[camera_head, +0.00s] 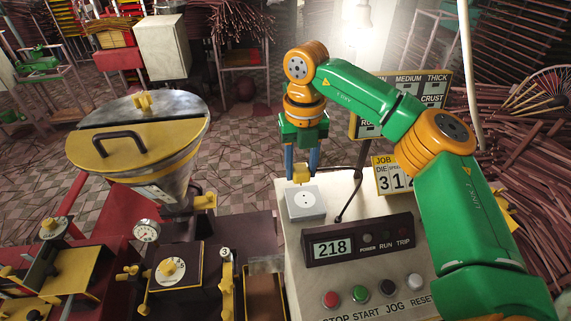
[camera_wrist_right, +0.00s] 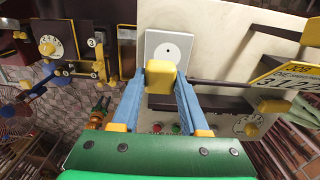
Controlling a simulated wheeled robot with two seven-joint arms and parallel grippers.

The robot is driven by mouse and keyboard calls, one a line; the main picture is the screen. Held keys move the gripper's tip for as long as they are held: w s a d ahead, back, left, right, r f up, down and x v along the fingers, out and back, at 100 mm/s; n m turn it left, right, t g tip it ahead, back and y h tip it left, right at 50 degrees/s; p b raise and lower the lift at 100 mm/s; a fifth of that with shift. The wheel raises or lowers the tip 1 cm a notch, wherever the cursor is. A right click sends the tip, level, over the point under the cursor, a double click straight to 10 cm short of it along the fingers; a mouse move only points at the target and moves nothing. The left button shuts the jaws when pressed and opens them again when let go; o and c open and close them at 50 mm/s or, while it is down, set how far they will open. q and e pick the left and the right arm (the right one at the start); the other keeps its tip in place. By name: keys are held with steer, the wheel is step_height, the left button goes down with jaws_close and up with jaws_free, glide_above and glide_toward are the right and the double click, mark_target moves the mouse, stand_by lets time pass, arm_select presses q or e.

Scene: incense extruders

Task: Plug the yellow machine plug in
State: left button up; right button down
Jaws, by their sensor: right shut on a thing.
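My right gripper (camera_head: 301,168) reaches down over the white control cabinet and is shut on the yellow plug (camera_head: 301,176). In the right wrist view the plug (camera_wrist_right: 161,80) sits between the two blue fingers. The white square socket plate (camera_head: 306,203) lies on the cabinet top just below the plug; its round socket face shows in the head view. In the wrist view the plate (camera_wrist_right: 172,46) shows just beyond the plug, which covers its near part. Whether plug and socket touch cannot be told. My left gripper is out of view.
A black display box (camera_head: 358,241) reading 218 stands in front of the socket, with coloured buttons (camera_head: 360,294) below it. A thin dark post (camera_head: 352,190) and a job sign (camera_head: 392,176) stand to the right. A yellow-lidded hopper (camera_head: 140,135) stands at left.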

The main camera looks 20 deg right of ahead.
mark_target(305, 200)
steer(key=shift+d, duration=0.2)
steer(key=shift+s+d+f+b, duration=0.1)
steer(key=shift+d+f+b, duration=0.1)
steer(key=shift+f+b, duration=0.35)
steer(key=shift+s+d+f+b, duration=0.1)
steer(key=shift+d+f+b, duration=0.1)
steer(key=shift+f+b, duration=0.25)
steer(key=f+b, duration=0.3)
steer(key=shift+d+f, duration=0.2)
steer(key=shift+f, duration=0.1)
steer(key=shift+a+f, duration=0.1)
steer(key=shift+f, duration=0.15)
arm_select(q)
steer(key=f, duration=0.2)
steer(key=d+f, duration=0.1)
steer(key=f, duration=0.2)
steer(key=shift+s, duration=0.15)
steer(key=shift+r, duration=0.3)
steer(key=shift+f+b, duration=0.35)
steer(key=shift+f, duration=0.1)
arm_select(e)
steer(key=shift+f, duration=0.55)
steer(key=shift+c, duration=1.7)
jaws_free()
